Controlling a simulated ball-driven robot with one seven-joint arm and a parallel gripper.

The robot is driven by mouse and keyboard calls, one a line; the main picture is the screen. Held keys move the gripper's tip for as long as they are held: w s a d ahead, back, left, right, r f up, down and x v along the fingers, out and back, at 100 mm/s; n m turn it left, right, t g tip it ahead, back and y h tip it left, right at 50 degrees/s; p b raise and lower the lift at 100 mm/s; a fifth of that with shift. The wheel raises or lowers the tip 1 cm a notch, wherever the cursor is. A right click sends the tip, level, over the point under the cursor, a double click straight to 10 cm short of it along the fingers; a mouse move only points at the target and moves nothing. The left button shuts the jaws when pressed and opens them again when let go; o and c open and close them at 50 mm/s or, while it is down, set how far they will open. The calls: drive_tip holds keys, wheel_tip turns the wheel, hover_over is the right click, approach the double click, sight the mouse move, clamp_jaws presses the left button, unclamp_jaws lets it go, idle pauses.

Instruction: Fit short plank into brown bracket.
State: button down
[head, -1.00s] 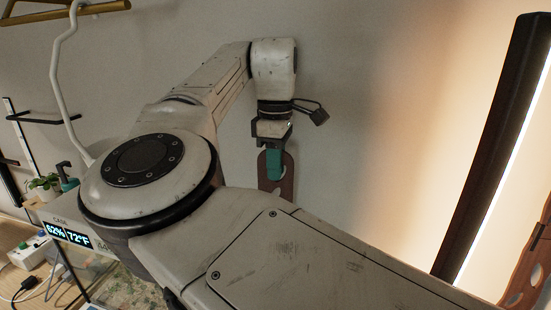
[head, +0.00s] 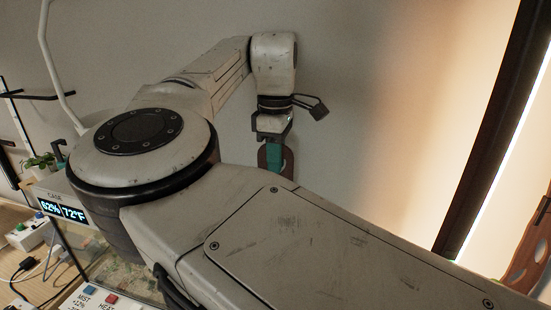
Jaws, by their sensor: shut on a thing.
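My gripper (head: 273,148) points down against the pale wall near the top middle of the head view. Its teal fingers lie over the upper end of a brown, rounded piece (head: 288,160), which I take to be the short plank. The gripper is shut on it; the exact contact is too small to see. The plank hangs below the jaws, and its lower part is hidden behind my own body. I cannot make out the brown bracket for certain. A brown panel with cut-outs (head: 528,258) stands at the far right, well apart from my gripper.
A dark, tilted post (head: 490,140) with a bright light strip is at the right. At the left are a display reading 62% and 72°F (head: 62,210), a small plant (head: 38,162), a control panel (head: 100,298) and cables. The wall around my gripper is bare.

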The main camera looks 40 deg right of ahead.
drive_tip(key=shift+f+b, duration=0.7)
drive_tip(key=shift+f, duration=1.85)
drive_tip(key=c, duration=1.1)
unclamp_jaws()
wheel_tip(320, 180, up, 11)
drive_tip(key=shift+f+b, duration=0.15)
drive_tip(key=shift+b, duration=0.7)
drive_tip(key=shift+f, duration=0.1)
